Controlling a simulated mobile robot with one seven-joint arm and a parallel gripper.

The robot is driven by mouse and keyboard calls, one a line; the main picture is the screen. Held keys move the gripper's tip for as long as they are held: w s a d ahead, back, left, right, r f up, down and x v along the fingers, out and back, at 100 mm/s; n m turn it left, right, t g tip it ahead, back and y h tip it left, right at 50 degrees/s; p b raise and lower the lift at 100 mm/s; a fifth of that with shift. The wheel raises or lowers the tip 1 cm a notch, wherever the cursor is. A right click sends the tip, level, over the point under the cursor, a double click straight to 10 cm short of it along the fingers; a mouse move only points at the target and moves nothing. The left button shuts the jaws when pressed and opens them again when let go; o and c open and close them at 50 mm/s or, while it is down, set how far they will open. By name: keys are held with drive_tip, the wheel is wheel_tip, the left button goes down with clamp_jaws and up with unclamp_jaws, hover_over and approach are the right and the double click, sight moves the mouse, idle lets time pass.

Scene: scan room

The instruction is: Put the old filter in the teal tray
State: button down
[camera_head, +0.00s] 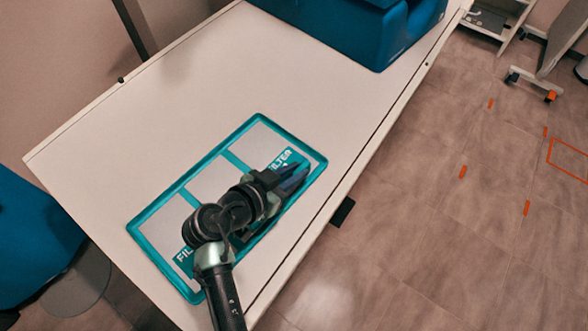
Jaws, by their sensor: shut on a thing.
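The teal tray (152,213), flat with a teal rim and pale panels, lies on the white table. Teal labels at its two ends carry partly covered lettering, with "FILTER" readable at the upper right. My gripper (291,181) is low over the tray's right end, shut on a small dark bluish thing. The fingers hide most of that thing, so I cannot tell for sure that it is the old filter, or whether it touches the tray. No other filter shows. My wrist and arm cover the tray's lower right part.
A large blue machine (340,28) stands at the table's far end. The white table (170,100) is bare left of and beyond the tray. Its right edge runs close beside the tray. A blue thing (35,235) stands at the lower left.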

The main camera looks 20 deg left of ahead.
drive_tip(key=shift+f, duration=0.15)
drive_tip(key=c, duration=0.8)
unclamp_jaws()
drive_tip(key=shift+r, duration=0.25)
drive_tip(key=b+v, duration=0.1)
drive_tip(key=v, duration=1.1)
